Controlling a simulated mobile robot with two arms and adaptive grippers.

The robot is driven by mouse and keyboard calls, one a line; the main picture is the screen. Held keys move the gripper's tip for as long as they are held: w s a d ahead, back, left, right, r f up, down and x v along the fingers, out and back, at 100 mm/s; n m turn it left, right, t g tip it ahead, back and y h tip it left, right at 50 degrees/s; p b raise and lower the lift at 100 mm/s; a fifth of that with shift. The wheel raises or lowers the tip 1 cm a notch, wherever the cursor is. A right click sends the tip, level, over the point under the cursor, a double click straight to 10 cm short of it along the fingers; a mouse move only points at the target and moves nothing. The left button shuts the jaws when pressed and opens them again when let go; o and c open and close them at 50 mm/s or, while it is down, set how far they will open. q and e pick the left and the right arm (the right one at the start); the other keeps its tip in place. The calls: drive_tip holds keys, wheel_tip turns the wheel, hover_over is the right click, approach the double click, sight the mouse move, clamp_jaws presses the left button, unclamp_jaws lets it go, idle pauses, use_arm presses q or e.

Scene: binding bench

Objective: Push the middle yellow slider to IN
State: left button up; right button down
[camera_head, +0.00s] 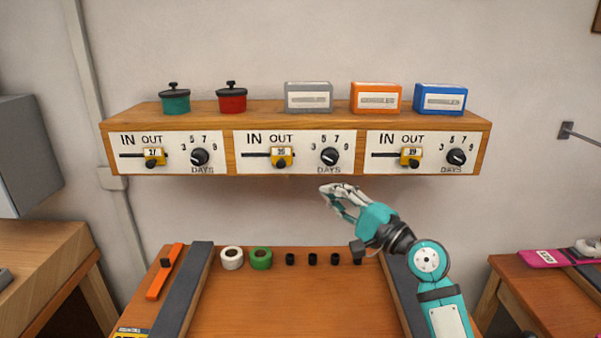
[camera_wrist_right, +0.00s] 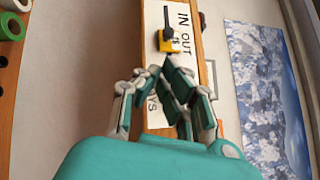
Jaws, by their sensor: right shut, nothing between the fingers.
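A yellow slider on a panel marked IN and OUT also shows in the right wrist view (camera_wrist_right: 166,42), beyond the fingertips. My right gripper (camera_head: 338,189) is shut and empty. It is below the shelf front, to the lower right of the middle slider and apart from it. In the wrist view its fingers (camera_wrist_right: 160,75) cover part of the panel. My left gripper is not in view.
Similar sliders stand at OUT on the left (camera_head: 154,157) and right (camera_head: 410,157) panels. The middle DAYS dial (camera_head: 329,157) lies between the gripper and middle slider. Pots and boxes stand on the wooden shelf (camera_head: 255,108). Rolls lie on the bench (camera_head: 290,300) below.

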sight(288, 165)
drive_tip(key=p+x, duration=0.2)
drive_tip(key=x, duration=0.6)
drive_tip(key=shift+w+a+r, duration=0.1)
drive_tip(key=shift+a, duration=0.15)
drive_tip(key=shift+w+a, duration=0.4)
drive_tip(key=shift+w, duration=0.05)
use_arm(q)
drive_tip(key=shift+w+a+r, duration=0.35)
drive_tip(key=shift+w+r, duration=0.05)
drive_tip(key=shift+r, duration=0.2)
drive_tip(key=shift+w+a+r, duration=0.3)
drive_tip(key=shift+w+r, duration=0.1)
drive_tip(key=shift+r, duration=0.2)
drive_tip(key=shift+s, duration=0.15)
